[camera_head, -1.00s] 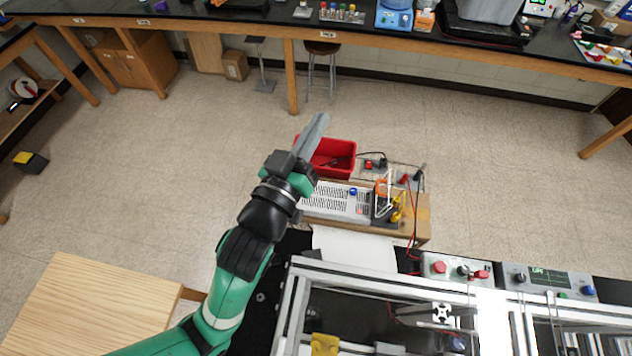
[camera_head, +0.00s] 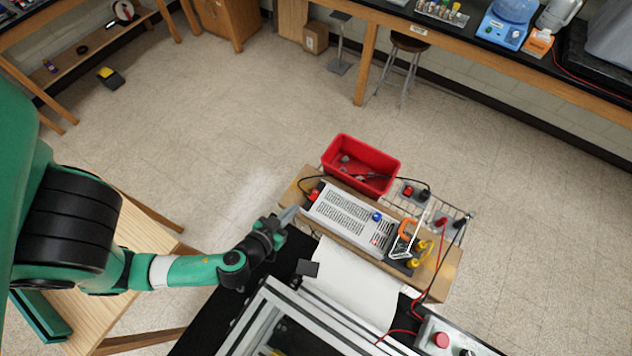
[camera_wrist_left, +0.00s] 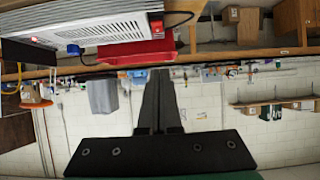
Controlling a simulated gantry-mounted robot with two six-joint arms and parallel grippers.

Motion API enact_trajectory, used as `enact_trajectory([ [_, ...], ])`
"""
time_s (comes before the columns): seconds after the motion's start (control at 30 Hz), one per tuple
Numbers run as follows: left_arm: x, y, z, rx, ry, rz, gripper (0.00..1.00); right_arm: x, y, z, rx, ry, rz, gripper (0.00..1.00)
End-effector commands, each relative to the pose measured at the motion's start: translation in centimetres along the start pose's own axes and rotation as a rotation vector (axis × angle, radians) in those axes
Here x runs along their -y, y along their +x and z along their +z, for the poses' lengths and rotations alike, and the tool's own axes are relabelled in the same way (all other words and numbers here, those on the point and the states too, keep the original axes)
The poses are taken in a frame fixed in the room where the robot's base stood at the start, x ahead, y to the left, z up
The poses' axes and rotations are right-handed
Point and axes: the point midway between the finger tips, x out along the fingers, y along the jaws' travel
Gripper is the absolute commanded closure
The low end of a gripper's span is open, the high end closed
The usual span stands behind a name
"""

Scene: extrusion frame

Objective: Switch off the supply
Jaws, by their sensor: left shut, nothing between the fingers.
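The supply (camera_head: 345,218) is a white vented box on a wooden shelf at centre right in the head view. A red switch-like part (camera_head: 314,194) is on its left end and a blue part (camera_head: 377,217) near its right end. My left gripper (camera_head: 290,214) is shut and empty, its tips just left of the supply's left end and apart from it. In the left wrist view, the supply (camera_wrist_left: 95,27) appears upside down at the top left, with the red part (camera_wrist_left: 156,24) above the shut fingers (camera_wrist_left: 158,90). My right gripper is not in view.
A red bin (camera_head: 362,165) stands behind the supply. Black and red cables run around it to a wire rack (camera_head: 445,212) and a clamp at the right. A metal extrusion frame (camera_head: 262,310) is in front. Open floor lies to the left.

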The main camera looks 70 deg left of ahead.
Motion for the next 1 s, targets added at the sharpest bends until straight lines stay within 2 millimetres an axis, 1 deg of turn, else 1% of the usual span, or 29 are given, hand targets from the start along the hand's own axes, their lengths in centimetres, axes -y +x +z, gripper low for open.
enact_trajectory([
  [0.17, 0.0, 0.4, 0.1, 0.002, -0.003, -0.002, 1.00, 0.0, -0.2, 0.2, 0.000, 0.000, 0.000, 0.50],
  [0.27, 0.0, 1.2, 0.2, 0.003, -0.005, -0.005, 1.00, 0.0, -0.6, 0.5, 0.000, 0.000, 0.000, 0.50],
  [0.37, 0.1, 2.5, 0.3, 0.002, -0.008, -0.007, 1.00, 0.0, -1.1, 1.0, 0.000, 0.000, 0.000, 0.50],
  [0.4, 0.1, 3.1, 0.1, -0.001, -0.009, -0.008, 1.00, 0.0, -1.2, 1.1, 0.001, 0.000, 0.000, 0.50],
  [0.47, 0.0, 4.2, -0.3, 0.001, -0.008, -0.008, 1.00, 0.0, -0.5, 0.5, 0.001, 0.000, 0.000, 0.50],
  [0.73, 0.0, 10.0, -0.2, 0.001, -0.004, -0.005, 1.00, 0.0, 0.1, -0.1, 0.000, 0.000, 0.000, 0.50],
  [0.77, 0.0, 10.6, 0.1, 0.000, -0.003, -0.003, 1.00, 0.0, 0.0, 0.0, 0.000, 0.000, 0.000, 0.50],
  [0.8, 0.0, 11.2, 1.1, 0.003, -0.002, -0.002, 1.00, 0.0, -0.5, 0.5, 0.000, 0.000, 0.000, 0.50],
  [0.9, -0.1, 12.2, 2.1, 0.001, 0.000, -0.001, 1.00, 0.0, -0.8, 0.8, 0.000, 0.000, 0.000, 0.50],
  [1.0, -0.1, 12.7, 2.7, 0.001, -0.001, 0.000, 1.00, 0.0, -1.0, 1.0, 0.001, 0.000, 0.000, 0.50],
])
